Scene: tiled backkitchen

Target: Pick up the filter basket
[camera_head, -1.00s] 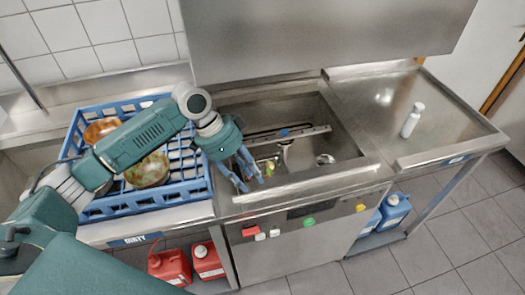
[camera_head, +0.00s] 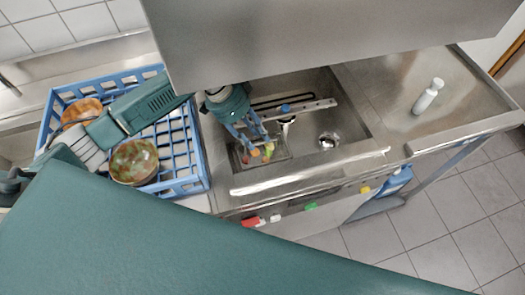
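The filter basket (camera_head: 281,152) sits low in the left part of the steel wash basin (camera_head: 350,125), with yellow, green and orange food scraps in it. My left gripper (camera_head: 257,151) reaches down over the basket, its blue fingers spread apart, with tips close to the scraps. Whether the fingers touch the basket I cannot tell. The gripper and its arm hide the basket's back left part. My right gripper is not in view.
A blue rack (camera_head: 195,150) with patterned bowls (camera_head: 134,162) stands left of the basin. The raised steel hood (camera_head: 330,40) hangs above it. A wash arm (camera_head: 311,106) and a round drain (camera_head: 328,141) are inside.

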